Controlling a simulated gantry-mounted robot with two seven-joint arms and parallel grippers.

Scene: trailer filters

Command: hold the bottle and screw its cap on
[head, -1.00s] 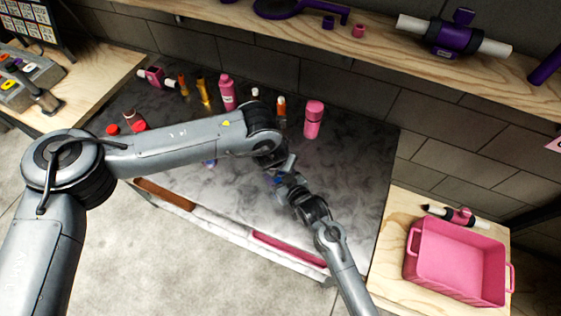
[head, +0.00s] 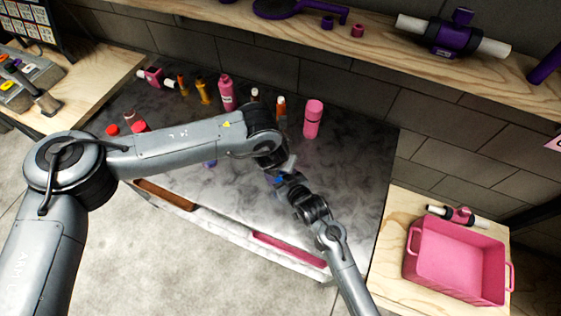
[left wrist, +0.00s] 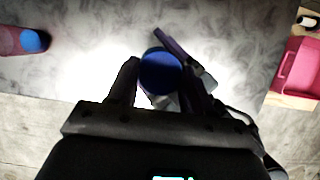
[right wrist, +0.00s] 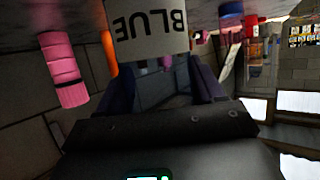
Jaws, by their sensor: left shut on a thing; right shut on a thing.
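A blue round cap (left wrist: 160,72) sits between the fingers of my left gripper (left wrist: 160,85) in the left wrist view. The left gripper is shut on it from above. A white bottle labelled BLUE (right wrist: 150,28) stands at the top of the right wrist view, its lettering inverted there. My right gripper (right wrist: 158,75) is shut on the bottle from the side. The right gripper's dark purple fingers show beside the cap in the left wrist view. In the head view my left arm hides most of the grippers and bottle. Whether cap and neck touch cannot be told.
Several bottles, including a pink one (head: 313,119) and a taller-necked pink one (head: 226,92), stand along the counter's back. Red caps (head: 112,130) lie at the left. A pink bin (head: 455,262) sits on the right side table. The counter right of my grippers is clear.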

